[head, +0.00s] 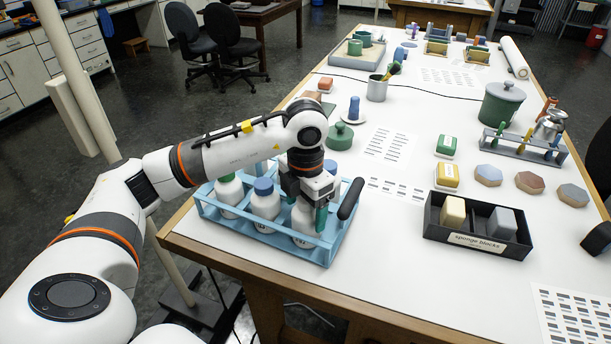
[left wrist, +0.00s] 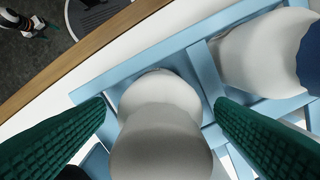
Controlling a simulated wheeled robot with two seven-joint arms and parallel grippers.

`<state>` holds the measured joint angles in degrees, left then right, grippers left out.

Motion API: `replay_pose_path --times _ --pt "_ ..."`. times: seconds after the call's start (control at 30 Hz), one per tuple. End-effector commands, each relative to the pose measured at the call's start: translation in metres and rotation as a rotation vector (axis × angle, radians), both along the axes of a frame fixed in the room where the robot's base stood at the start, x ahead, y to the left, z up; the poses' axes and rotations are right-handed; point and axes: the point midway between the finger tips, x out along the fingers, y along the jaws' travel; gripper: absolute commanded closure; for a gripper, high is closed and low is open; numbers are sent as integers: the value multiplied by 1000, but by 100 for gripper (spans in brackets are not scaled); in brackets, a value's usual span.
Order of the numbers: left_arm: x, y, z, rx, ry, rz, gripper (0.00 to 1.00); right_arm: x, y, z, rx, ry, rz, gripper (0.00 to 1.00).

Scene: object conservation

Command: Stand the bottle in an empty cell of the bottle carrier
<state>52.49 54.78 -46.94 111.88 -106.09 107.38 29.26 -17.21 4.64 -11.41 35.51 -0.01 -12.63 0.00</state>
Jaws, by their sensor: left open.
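The light blue bottle carrier (head: 334,244) stands at the near left corner of the table. A white bottle (head: 304,228) stands in its near right cell, with its top hidden by my gripper. My left gripper (head: 307,203) is open, pointing down, with its green fingers on either side of this bottle. In the left wrist view the bottle (left wrist: 160,130) is between the fingers, with small gaps beside it. A green-capped bottle (head: 228,192) and a blue-capped bottle (head: 264,202) stand in other front cells. The back cells are partly hidden by my arm.
A black bin of sponge blocks (head: 432,216) stands right of the carrier. A green lidded jar (head: 339,137) and a blue-topped item (head: 354,109) stand behind it. Printed sheets (head: 388,146) lie mid-table. The wooden table edge (head: 220,257) runs close in front of the carrier.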

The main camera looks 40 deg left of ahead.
Motion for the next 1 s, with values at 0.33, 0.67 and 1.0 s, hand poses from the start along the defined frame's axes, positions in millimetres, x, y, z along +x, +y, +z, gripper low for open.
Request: replay_pose_path --times 0.33,0.67,1.0 --pt "1 0 76 1 -8 0 22 1 3 -5 3 -1 0 22" --pt "0 0 118 0 -2 0 22 1 3 0 3 -1 0 22" --pt "0 -1 124 -1 1 0 22 1 3 0 3 -1 0 22"
